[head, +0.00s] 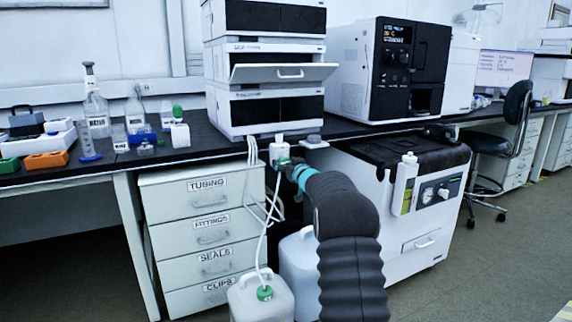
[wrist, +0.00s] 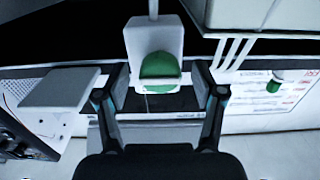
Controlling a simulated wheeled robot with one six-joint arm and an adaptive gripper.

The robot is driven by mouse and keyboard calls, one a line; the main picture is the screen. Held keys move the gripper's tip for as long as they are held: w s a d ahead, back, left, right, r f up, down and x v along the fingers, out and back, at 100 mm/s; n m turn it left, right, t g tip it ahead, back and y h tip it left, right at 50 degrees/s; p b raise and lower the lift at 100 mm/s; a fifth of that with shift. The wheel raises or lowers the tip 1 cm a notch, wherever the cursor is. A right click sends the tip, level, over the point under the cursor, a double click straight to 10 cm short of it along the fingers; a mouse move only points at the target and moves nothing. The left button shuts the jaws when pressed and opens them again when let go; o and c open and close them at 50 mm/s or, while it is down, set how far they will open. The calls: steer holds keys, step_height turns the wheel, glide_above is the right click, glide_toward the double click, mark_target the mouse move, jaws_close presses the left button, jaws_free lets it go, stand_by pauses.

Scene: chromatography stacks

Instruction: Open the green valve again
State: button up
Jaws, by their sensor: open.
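The green valve (wrist: 160,70) sits on a small white block (wrist: 152,38) in the wrist view. My gripper (wrist: 160,88) is open, with one finger on each side of the valve. Gaps show between the fingers and the valve, so neither finger appears to touch it. In the head view the white block (head: 279,150) is at the bench's front edge below the instrument stack, with the green valve (head: 283,161) on its front. My gripper (head: 289,165) reaches it there, partly hidden behind my arm.
White tubes (head: 262,215) run down past the labelled drawers (head: 207,186) to a green-capped container (head: 262,299) on the floor. A grey plate (wrist: 60,87) lies left of my gripper in the wrist view. A white cart (head: 425,205) stands right of my arm.

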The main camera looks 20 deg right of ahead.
steer(key=c, duration=1.1)
steer(key=shift+c, duration=0.2)
steer(key=shift+n, duration=0.3)
steer(key=n, duration=0.3)
steer(key=shift+b, duration=0.4)
steer(key=n+b, duration=0.1)
steer(key=n, duration=0.4)
steer(key=shift+f+b, duration=0.1)
steer(key=shift+b, duration=0.2)
steer(key=n+b, duration=0.2)
steer(key=n, duration=0.2)
steer(key=n+b, duration=0.1)
steer(key=n, duration=0.4)
steer(key=shift+n, duration=0.3)
